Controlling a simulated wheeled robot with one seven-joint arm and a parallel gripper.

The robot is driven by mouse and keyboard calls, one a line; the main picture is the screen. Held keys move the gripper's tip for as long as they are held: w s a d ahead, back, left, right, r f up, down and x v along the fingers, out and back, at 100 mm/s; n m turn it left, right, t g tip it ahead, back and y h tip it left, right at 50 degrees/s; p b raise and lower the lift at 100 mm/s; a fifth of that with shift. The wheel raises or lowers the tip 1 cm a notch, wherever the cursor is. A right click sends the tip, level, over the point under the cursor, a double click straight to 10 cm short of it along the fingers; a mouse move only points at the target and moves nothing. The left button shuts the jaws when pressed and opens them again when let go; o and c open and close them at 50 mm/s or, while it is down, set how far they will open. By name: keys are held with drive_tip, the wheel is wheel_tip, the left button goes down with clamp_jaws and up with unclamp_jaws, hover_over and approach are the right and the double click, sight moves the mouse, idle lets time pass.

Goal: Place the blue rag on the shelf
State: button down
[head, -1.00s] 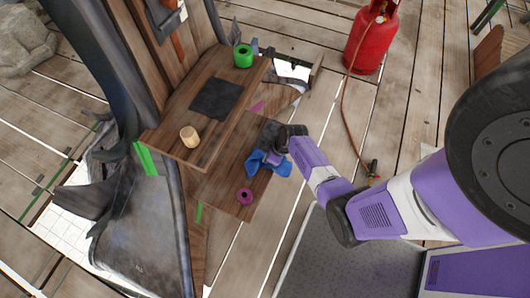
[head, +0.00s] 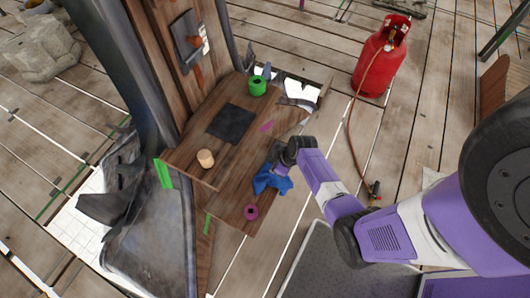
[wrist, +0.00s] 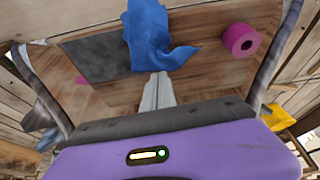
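The blue rag (head: 270,182) is crumpled at the lower wooden board (head: 232,200), beside a dark patch. Whether it rests on the board or hangs just above it is hard to tell. My gripper (head: 284,166) reaches it from the right. In the wrist view the rag (wrist: 148,38) bunches around the fingertips (wrist: 158,76), which are close together on it. The upper wooden shelf (head: 190,140) carries a dark square (head: 232,123), a green roll (head: 257,86) and a wooden cylinder (head: 206,158).
A magenta roll (head: 251,212) sits on the lower board near the rag, also in the wrist view (wrist: 240,40). A red gas cylinder (head: 381,58) with a hose stands on the plank floor at the back right. A tall wooden panel rises behind the upper shelf.

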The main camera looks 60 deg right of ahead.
drive_tip(key=shift+f, duration=0.1)
drive_tip(key=w+d+r+m+t+h, duration=0.2)
drive_tip(key=w+d+r+m+h, duration=0.15)
drive_tip(key=d+r, duration=0.3)
wheel_tip(320, 180, up, 6)
drive_tip(key=a+r+t+h, duration=0.1)
drive_tip(key=a+t+h, duration=0.1)
drive_tip(key=t+h, duration=0.1)
drive_tip(key=s+a+r+t+y, duration=0.2)
drive_tip(key=s+a+r, duration=0.4)
drive_tip(key=a+r, duration=0.3)
drive_tip(key=s+a+r+n+t+y, duration=0.1)
drive_tip(key=s+a+r+t+y, duration=0.1)
drive_tip(key=s+a+r, duration=0.4)
drive_tip(key=s+a+r+n+t+y, duration=0.1)
drive_tip(key=s+a+r, duration=0.5)
drive_tip(key=a+r, duration=0.6)
wheel_tip(320, 180, up, 2)
drive_tip(key=shift+s+r+t+y, duration=0.1)
drive_tip(key=shift+s+t+y, duration=0.3)
drive_tip(key=shift+y, duration=0.15)
drive_tip(key=shift+s+n, duration=0.1)
drive_tip(key=shift+n, duration=0.15)
